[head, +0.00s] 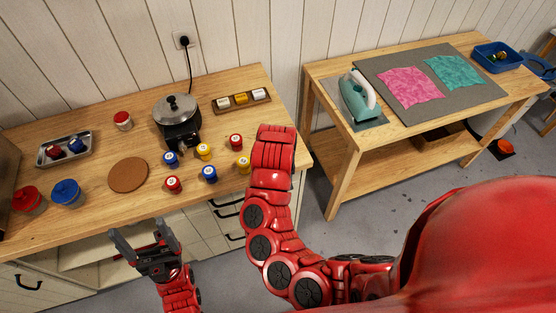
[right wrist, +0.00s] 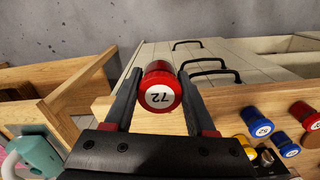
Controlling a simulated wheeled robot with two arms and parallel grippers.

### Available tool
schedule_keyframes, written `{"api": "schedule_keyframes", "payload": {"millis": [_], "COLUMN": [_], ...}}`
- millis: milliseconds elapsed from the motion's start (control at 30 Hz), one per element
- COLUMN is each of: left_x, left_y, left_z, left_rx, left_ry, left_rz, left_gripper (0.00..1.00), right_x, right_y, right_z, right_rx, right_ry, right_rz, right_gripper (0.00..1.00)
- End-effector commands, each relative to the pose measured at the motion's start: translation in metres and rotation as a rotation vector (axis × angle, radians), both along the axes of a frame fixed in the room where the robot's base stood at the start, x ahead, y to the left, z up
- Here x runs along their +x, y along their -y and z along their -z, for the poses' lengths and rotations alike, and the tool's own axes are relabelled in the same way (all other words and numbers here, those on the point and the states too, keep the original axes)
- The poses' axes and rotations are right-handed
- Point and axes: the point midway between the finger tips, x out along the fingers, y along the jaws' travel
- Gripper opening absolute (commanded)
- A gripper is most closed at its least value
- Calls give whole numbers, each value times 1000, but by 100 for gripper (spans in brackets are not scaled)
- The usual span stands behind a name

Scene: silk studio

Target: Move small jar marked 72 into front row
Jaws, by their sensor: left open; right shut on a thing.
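The small jar marked 72 (right wrist: 160,90) is red with a white label and shows in the right wrist view. My right gripper (right wrist: 156,82) is shut on it, one finger on each side. In the head view this gripper and the jar are hidden behind my right arm. Small jars stand on the left table in two rows: a back row with a blue, a yellow and a red jar (head: 235,141), and a front row with a red jar (head: 173,184), a blue jar (head: 209,174) and a yellow jar (head: 243,163). My left gripper (head: 141,238) is open and empty by the table's front edge.
A dark pot on a heater (head: 178,120) stands behind the jars. A block holder (head: 241,100) is at the back. An iron (head: 360,95) stands on the other table.

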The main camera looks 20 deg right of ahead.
Motion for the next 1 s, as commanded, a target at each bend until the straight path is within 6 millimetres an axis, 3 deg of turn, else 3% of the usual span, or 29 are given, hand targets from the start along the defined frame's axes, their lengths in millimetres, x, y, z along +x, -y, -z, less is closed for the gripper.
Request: {"api": "schedule_keyframes", "payload": {"millis": [300, 600, 800, 1000], "left_x": [0, 0, 0, 0], "left_y": [0, 0, 0, 0], "left_z": [15, 53, 71, 64], "left_rx": [0, 0, 0, 0], "left_ry": [0, 0, 0, 0], "left_rz": [0, 0, 0, 0], "left_gripper": [86, 86, 86, 86], "right_x": [68, 120, 139, 142], "right_y": [24, 39, 43, 43], "right_z": [10, 17, 18, 17], "right_rx": [-6, -5, -3, 2], "right_ry": [-3, -1, 0, -4], "right_rz": [2, 5, 1, 3], "right_gripper": [0, 0, 0, 0]}}
